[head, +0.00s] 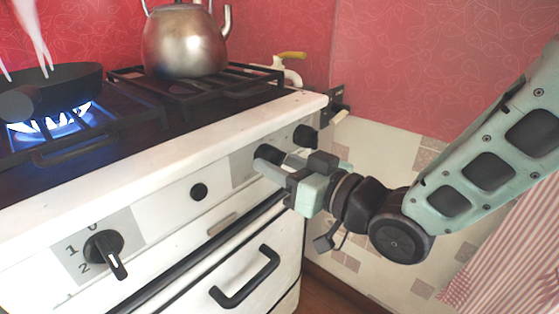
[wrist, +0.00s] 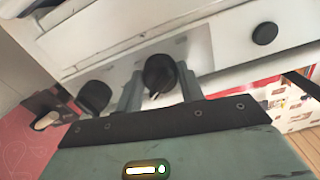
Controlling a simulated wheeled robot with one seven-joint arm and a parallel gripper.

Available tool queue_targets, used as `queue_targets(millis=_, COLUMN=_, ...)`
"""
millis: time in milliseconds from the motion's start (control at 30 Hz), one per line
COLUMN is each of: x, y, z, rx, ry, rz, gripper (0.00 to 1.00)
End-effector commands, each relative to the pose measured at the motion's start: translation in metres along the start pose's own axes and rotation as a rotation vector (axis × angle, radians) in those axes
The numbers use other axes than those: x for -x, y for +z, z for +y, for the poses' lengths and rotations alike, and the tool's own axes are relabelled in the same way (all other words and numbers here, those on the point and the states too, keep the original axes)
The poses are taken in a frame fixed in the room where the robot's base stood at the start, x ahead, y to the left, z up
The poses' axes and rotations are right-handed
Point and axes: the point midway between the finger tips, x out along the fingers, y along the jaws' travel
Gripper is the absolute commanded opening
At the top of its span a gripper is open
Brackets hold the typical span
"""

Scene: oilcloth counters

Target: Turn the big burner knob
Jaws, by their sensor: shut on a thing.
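My gripper (head: 270,163) is at the right part of the white stove's front panel. Its two fingers are shut on a black knob (wrist: 159,73) set on a grey plate; in the head view the gripper mostly hides this knob. A black pointer knob (head: 104,247) with the marks 0, 1 and 2 is at the panel's left, its handle tilted down to the right. A round black knob (head: 199,191) sits between them. Another black knob (head: 305,136) is at the right end. I cannot tell the held knob's exact angle.
A blue flame (head: 50,124) burns under a dark pan (head: 52,88) at the left. A steel kettle (head: 184,42) stands on the back grate. The oven handle (head: 245,279) juts out below the panel. A tiled wall is close on the right.

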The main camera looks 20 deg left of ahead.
Motion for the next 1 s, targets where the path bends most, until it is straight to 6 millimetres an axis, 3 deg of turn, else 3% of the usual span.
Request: queue_targets(millis=1000, x=0.0003, y=-0.0047, z=-0.0009, rx=-0.954, ry=0.002, rz=0.002, gripper=0.15)
